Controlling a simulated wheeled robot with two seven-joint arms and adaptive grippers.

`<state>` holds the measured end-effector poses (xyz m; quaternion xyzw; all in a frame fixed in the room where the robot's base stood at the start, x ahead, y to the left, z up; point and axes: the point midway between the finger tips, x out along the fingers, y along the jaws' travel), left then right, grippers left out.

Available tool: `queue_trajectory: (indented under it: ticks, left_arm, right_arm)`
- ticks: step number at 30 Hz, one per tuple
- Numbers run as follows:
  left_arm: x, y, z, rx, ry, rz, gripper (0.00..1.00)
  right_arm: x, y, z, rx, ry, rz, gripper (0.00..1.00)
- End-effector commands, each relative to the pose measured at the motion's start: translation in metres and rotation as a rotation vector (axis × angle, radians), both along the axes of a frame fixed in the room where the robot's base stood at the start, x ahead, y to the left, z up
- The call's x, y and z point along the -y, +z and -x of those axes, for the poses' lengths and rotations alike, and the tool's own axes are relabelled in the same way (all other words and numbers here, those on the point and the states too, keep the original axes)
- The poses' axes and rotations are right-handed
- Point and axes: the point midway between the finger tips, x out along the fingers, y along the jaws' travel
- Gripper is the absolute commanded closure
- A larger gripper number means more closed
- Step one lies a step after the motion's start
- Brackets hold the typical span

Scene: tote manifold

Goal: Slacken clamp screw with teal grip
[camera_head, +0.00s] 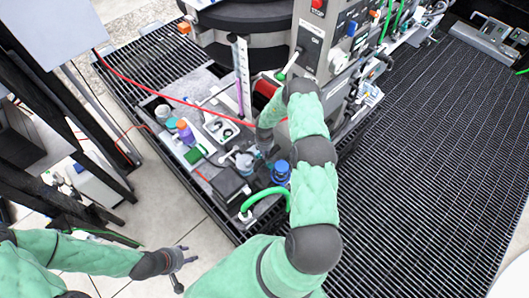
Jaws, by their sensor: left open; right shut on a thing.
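My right gripper (262,153) reaches down over the bench from the end of my bent green arm. It is shut on a small part at a grey-blue fitting (243,161), which appears to be the clamp screw. The teal grip is largely hidden by the fingers and too small to make out. My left gripper (182,263) is open and empty, low at the left over the pale floor, well away from the bench.
A blue knobbed fitting (281,172) and a thick green hose (262,198) stand close to my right gripper. A control panel (322,50) rises behind. Dark grating (440,150) is clear at right.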

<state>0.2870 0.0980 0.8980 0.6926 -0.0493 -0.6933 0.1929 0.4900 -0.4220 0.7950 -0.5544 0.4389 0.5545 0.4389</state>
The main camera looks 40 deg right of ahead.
Motion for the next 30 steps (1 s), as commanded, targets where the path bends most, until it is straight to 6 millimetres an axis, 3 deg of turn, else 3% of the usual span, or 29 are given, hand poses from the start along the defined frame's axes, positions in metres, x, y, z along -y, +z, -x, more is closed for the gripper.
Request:
queue_trajectory:
  ticks: [20,21,22,23,30]
  left_arm:
    - [-0.0001,0.0002,0.0000,0.000,0.000,0.000,0.57]
    - [0.0000,0.0002,0.0000,0.000,0.000,0.000,0.57]
    - [-0.0001,0.0002,0.0000,0.000,0.000,0.000,0.57]
    - [0.0001,0.0001,0.0000,0.000,0.000,0.000,0.57]
    - [0.0000,0.0001,0.0000,0.000,0.000,0.000,0.57]
  right_arm:
    - [0.0007,0.0006,-0.0010,0.002,0.056,0.001,1.00]
    - [0.0007,0.0007,-0.0010,0.002,0.056,0.001,0.65]
    - [0.0007,0.0006,-0.0010,0.002,0.055,0.001,0.57]
    - [0.0006,0.0006,-0.0010,0.002,0.055,0.001,0.52]
    - [0.0004,0.0003,-0.0005,0.001,0.055,0.001,0.52]
